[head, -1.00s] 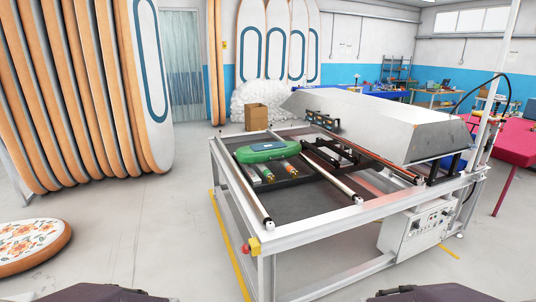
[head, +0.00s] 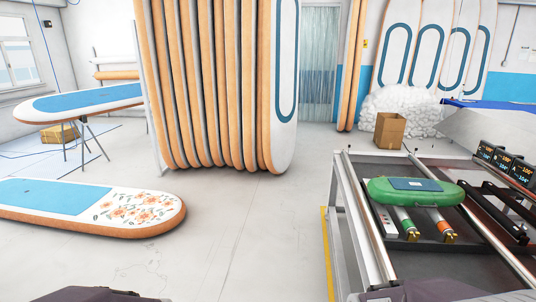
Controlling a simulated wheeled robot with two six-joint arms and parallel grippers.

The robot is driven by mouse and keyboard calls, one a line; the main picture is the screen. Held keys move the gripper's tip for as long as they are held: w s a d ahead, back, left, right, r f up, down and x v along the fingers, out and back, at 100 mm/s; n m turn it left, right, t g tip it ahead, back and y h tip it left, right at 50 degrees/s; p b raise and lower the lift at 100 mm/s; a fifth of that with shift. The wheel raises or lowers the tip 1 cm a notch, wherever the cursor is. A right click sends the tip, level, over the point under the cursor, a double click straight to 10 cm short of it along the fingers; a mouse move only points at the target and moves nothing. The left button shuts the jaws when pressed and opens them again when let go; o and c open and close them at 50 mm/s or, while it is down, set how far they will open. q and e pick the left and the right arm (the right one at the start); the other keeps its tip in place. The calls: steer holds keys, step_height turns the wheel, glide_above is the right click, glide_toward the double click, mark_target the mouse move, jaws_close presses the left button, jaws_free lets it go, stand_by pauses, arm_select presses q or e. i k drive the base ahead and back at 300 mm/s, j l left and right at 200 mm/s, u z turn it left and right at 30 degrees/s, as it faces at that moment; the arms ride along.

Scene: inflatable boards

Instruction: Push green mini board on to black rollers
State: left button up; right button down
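The green mini board (head: 425,198) lies flat on the metal machine frame (head: 362,222) at the right, with a dark blue panel on its top. Several short cylinders with brass-coloured ends stick out from under its front edge. Black bar-like parts, perhaps the black rollers (head: 490,212), sit to the right of the board, apart from it. They are partly cut off by the picture edge. Neither gripper shows; only dark parts of my own body are at the bottom edge.
A flowered board (head: 145,212) lies low at the left. A blue-topped board (head: 85,98) rests on a stand behind it. Several upright boards (head: 215,90) stand at the back. A cardboard box (head: 390,130) is behind the machine. The floor (head: 230,235) between is clear.

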mark_target(380, 189)
steer(key=i+j, duration=0.1)
steer(key=i, duration=0.45)
steer(key=i+j+z, duration=0.1)
steer(key=i, duration=0.45)
steer(key=i+j, duration=0.15)
steer(key=i, duration=0.4)
steer(key=i+j+z, duration=0.1)
steer(key=i, duration=0.45)
steer(key=i+l+z, duration=0.25)
steer(key=i+z, duration=0.25)
steer(key=i, duration=0.2)
steer(key=i+z, duration=0.5)
steer(key=i, duration=0.15)
steer(key=i+j+z, duration=0.35)
steer(key=i+z, duration=0.15)
steer(key=i, duration=0.15)
